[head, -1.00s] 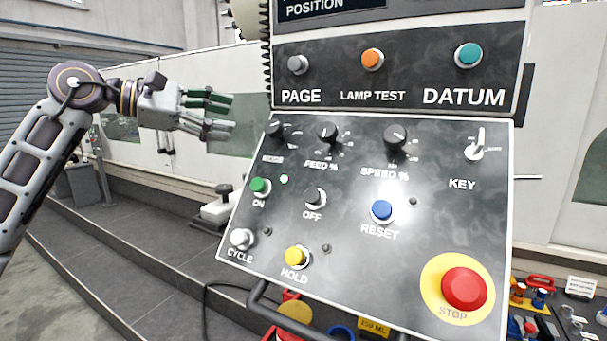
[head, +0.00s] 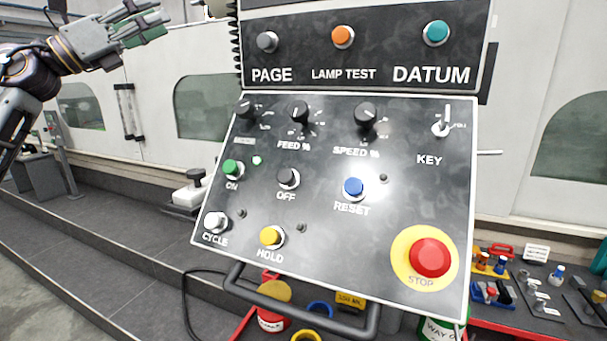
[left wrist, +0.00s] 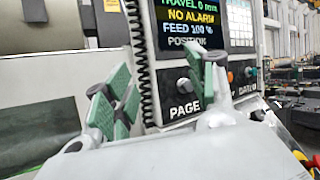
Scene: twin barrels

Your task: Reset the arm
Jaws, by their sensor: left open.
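My left gripper (head: 146,24) is at the top left of the head view, up and left of the control panel (head: 330,190) and apart from it. Its green-padded fingers are spread and hold nothing. In the left wrist view the open fingers (left wrist: 160,95) stand in front of the panel, with its screen (left wrist: 195,25) reading NO ALARM and FEED 100 %. The panel carries a blue RESET button (head: 353,187), a green ON button (head: 232,168), a yellow HOLD button (head: 271,236) and a red STOP button (head: 430,257). My right gripper is not in view.
A tubular handle (head: 300,310) runs below the panel. A red tool cart (head: 540,300) with small parts stands at the lower right. A coiled black cable (left wrist: 138,60) hangs at the panel's left side. The space left of the panel is open above grey steps (head: 110,230).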

